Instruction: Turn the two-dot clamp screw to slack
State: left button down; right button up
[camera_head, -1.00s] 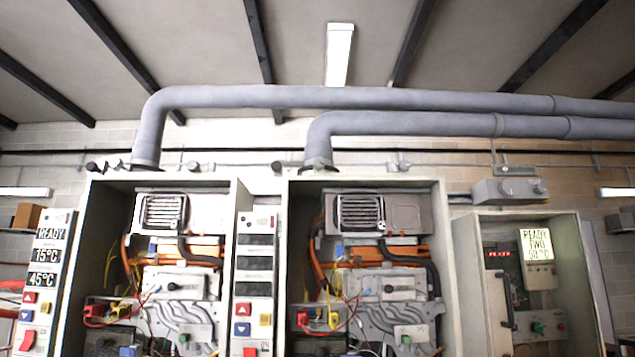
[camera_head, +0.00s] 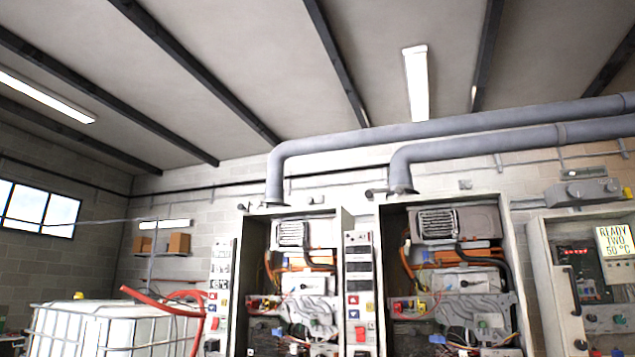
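Two open heater cabinets face me. The left one shows a finned part (camera_head: 292,233), orange pipes and wiring inside. The right one holds a similar finned part (camera_head: 437,222), orange pipes (camera_head: 450,257) and a grey plate with coloured parts below. I cannot make out the two-dot clamp screw or any dot marks at this size. Neither of my grippers is in view.
A caged white tank (camera_head: 110,330) with a red hose (camera_head: 165,303) stands at the lower left. A control cabinet with a lit READY TWO 50 °C display (camera_head: 615,241) is at the right. Grey flue pipes (camera_head: 340,143) run above the heaters.

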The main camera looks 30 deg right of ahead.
aim_at(399, 189)
jog(key=u, duration=0.75)
jog(key=i, duration=0.3)
jog(key=z, duration=0.85)
jog(key=i, duration=2)
jog(key=z, duration=1.85)
jog(key=i, duration=0.75)
jog(key=z, duration=0.8)
